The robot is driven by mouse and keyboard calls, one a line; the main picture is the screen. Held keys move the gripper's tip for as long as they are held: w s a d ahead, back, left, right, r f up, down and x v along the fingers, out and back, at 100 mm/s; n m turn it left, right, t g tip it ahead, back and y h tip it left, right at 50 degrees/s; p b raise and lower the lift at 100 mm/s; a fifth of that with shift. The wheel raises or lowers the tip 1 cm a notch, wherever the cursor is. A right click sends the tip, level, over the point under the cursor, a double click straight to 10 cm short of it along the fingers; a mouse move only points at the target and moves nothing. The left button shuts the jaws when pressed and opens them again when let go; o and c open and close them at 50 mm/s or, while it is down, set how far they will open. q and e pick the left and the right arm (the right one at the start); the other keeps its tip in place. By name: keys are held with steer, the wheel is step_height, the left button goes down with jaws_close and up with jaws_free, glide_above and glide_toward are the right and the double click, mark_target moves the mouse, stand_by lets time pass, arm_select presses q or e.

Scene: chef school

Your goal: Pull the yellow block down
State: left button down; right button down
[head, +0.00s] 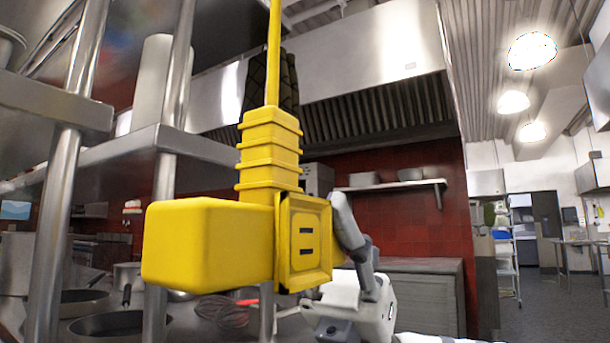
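The yellow block (208,241) hangs in the centre left of the head view. My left gripper is not in view.
A steel shelf rack (125,147) with upright posts stands at the left, close to the block. Pans (120,325) and a whisk (222,311) lie below. A range hood (370,50) and a wall shelf (392,186) are behind. Open floor shows far right.

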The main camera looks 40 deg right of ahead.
steer(key=shift+f+b, duration=0.3)
steer(key=shift+f, duration=1.15)
steer(key=c, duration=1)
jaws_free()
steer(key=shift+o, duration=0.2)
steer(key=v, duration=1.2)
